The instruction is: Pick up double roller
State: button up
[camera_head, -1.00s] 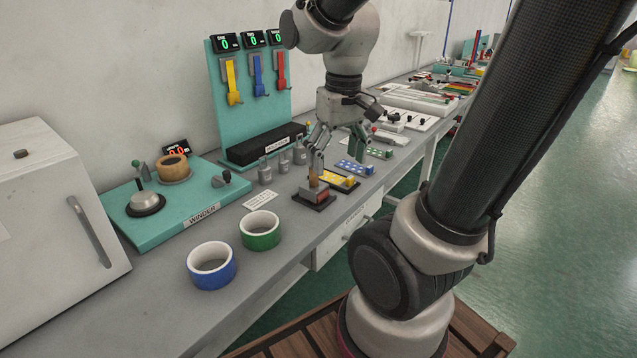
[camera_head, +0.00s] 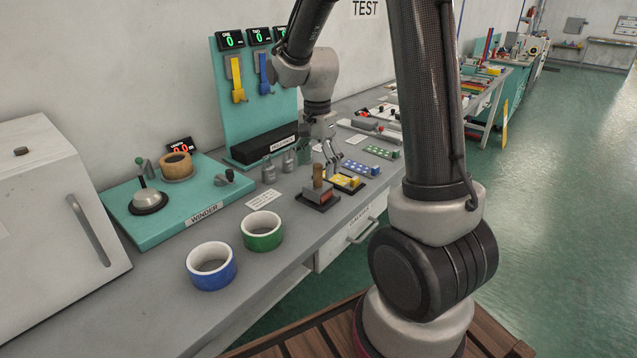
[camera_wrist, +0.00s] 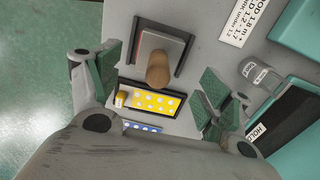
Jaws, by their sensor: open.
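A wooden-handled tool with a red and grey base (camera_head: 318,183), seemingly the double roller, stands upright in a dark holder (camera_head: 330,204) near the bench's front edge. The wrist view shows its upright wooden handle (camera_wrist: 159,70) and grey base from above; I cannot make out any rollers. My gripper (camera_head: 333,163) is open and empty, with its fingers pointing down just behind and to the right of the handle. In the wrist view, the green-padded fingers of my gripper (camera_wrist: 160,88) are wide apart, with the handle between them in the picture, apart from both pads.
A yellow dotted block (camera_head: 348,181) sits in a tray next to the tool, with a blue dotted block (camera_head: 361,168) beyond. Metal weights (camera_head: 268,173) and a black box (camera_head: 262,146) stand behind.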

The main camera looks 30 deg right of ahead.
aim_at(318, 181)
jog(key=f, duration=0.5)
jog(key=shift+s+f, duration=0.2)
jog(key=c, duration=1.2)
